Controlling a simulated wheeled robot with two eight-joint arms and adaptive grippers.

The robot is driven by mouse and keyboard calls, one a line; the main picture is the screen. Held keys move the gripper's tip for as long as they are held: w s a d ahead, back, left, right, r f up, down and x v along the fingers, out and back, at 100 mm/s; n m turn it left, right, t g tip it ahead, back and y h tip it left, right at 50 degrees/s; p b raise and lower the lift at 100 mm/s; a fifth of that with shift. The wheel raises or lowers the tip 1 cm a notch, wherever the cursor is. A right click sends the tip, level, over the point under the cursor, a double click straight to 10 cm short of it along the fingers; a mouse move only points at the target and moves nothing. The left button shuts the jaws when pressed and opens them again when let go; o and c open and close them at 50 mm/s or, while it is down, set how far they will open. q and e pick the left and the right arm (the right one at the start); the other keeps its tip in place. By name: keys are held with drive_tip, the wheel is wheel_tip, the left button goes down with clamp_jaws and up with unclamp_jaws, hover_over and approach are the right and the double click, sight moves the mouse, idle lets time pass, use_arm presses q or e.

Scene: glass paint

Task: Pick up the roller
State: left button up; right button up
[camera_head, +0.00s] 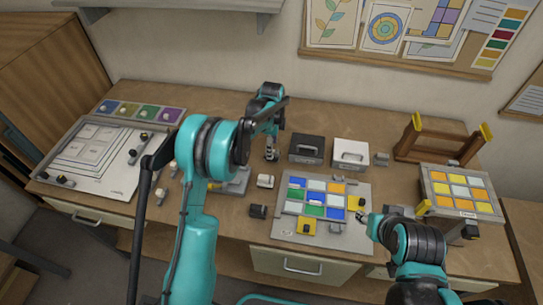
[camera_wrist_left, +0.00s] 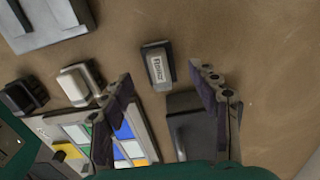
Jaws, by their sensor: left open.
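A small dark grey block with a pale lettered label lies on the table in the left wrist view (camera_wrist_left: 157,66); it appears to be the roller, but the label is too blurred to read surely. My left gripper is open and empty in that view (camera_wrist_left: 165,95), its two fingers on either side of the block, which lies slightly farther ahead. In the head view my left gripper (camera_head: 271,154) points down left of the black box, and the block is largely hidden there. My right gripper (camera_head: 362,216) is by the yellow piece at the glass panel's right edge; its jaws are too small to read.
The coloured glass panel (camera_head: 280,228) lies at the front. A white block (camera_head: 265,181) and dark block (camera_head: 258,211) are left of it. The black box (camera_head: 306,148) and white box (camera_head: 350,153) stand behind. A wooden rack (camera_head: 440,141) is at right.

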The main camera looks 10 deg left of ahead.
use_arm(q)
wheel_tip(320, 180, down, 3)
drive_tip(key=shift+f, duration=0.1)
clamp_jaws()
drive_tip(key=shift+r, duration=0.6)
drive_tip(key=r, duration=0.2)
drive_tip(key=d+r, duration=0.1)
drive_tip(key=r, duration=0.1)
drive_tip(key=shift+s+p, duration=0.1)
drive_tip(key=shift+p, duration=0.25)
drive_tip(key=s+d+r, duration=0.1)
drive_tip(key=d+r, duration=0.2)
drive_tip(key=d, duration=0.2)
drive_tip(key=s+d+r+p, duration=0.1)
drive_tip(key=d+r, duration=0.2)
drive_tip(key=d, duration=0.2)
drive_tip(key=shift+s+d, duration=0.2)
drive_tip(key=shift+d, duration=0.05)
